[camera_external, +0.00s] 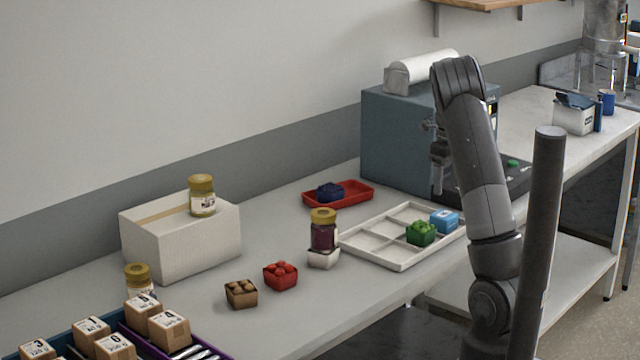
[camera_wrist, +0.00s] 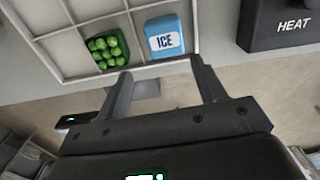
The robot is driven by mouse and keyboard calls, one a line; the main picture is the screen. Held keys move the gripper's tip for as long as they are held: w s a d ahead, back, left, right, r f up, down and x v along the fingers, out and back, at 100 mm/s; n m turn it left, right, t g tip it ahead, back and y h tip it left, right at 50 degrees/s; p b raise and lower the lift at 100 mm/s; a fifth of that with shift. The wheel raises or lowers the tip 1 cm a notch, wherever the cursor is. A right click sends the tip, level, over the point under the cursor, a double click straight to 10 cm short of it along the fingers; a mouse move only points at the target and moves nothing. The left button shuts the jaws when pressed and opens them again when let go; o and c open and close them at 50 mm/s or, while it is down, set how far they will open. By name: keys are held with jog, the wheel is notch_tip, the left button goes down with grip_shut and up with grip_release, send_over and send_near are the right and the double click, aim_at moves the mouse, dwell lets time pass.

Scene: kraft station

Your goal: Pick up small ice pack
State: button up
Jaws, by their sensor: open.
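The small ice pack is a blue block with a white label reading ICE (camera_wrist: 165,38). It lies in a compartment of the white divided tray (camera_wrist: 72,46), and in the external view the ice pack (camera_external: 444,221) sits at the tray's right end. A green punnet (camera_wrist: 106,49) is in the compartment to its left in the wrist view. My gripper (camera_wrist: 160,78) is open and empty, its two fingers apart. In the external view my gripper (camera_external: 438,165) is above the tray, next to the blue machine.
A blue machine (camera_external: 400,140) stands behind the tray; a dark block marked HEAT (camera_wrist: 288,24) is right of the ice pack. A red tray (camera_external: 350,197), a dark jar (camera_external: 323,232) and a red punnet (camera_external: 281,275) are left. Bare counter (camera_external: 330,305) lies in front.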

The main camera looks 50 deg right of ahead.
aim_at(444, 213)
jog(key=shift+d+f, duration=0.25)
jog(key=shift+f, duration=0.1)
notch_tip(444, 213, down, 5)
jog(key=shift+f, duration=0.1)
jog(key=f, duration=0.5)
jog(key=shift+w+d, duration=0.15)
jog(key=shift+w, duration=0.1)
jog(key=c, duration=0.8)
jog(key=shift+r, duration=0.1)
